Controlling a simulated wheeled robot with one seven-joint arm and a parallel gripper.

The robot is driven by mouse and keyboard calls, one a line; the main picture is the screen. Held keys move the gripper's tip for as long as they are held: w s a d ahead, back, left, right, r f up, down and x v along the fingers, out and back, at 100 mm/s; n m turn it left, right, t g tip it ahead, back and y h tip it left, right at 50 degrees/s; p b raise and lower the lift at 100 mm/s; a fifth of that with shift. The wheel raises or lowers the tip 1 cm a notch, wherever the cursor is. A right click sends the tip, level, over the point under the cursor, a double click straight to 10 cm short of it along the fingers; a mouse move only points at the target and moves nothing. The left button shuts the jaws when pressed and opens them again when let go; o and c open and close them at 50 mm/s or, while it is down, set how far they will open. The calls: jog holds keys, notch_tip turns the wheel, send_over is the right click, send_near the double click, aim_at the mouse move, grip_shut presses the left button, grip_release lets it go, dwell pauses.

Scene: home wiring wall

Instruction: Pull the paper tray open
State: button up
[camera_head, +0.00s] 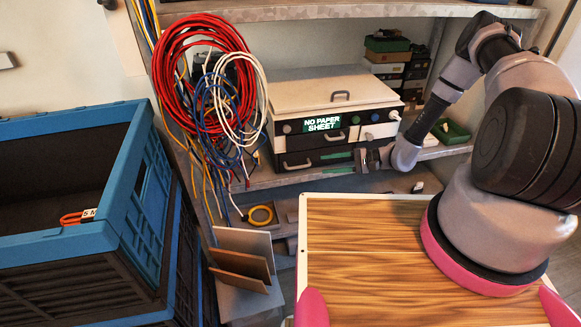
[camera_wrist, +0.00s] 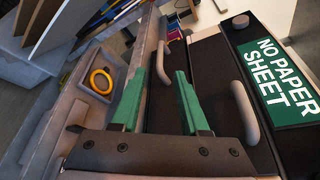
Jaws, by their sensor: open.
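The printer (camera_head: 335,95) stands on the shelf, its green display reading "NO PAPER SHEET"; the display (camera_wrist: 277,82) is at the right of the wrist view. Its front has an upper drawer handle (camera_head: 325,136), large in the wrist view (camera_wrist: 246,112), and a lower tray handle (camera_head: 296,165), seen beyond my fingertips in the wrist view (camera_wrist: 162,62). The tray front looks closed. My gripper (camera_head: 324,163) is open and empty, its green fingers pointing left along the front, right of the lower handle. In the wrist view the fingertips (camera_wrist: 160,74) stand apart from that handle.
Red, blue and white cable coils (camera_head: 205,75) hang left of the printer. Blue crates (camera_head: 75,240) stand at the left. A yellow tape ring (camera_head: 260,215) lies below the printer, also in the wrist view (camera_wrist: 101,81). A wooden board (camera_head: 390,265) fills the foreground. Small boxes (camera_head: 388,50) sit behind right.

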aim_at(305, 166)
jog(key=x, duration=1)
jog(key=shift+a, duration=0.15)
grip_shut()
dwell(1.1)
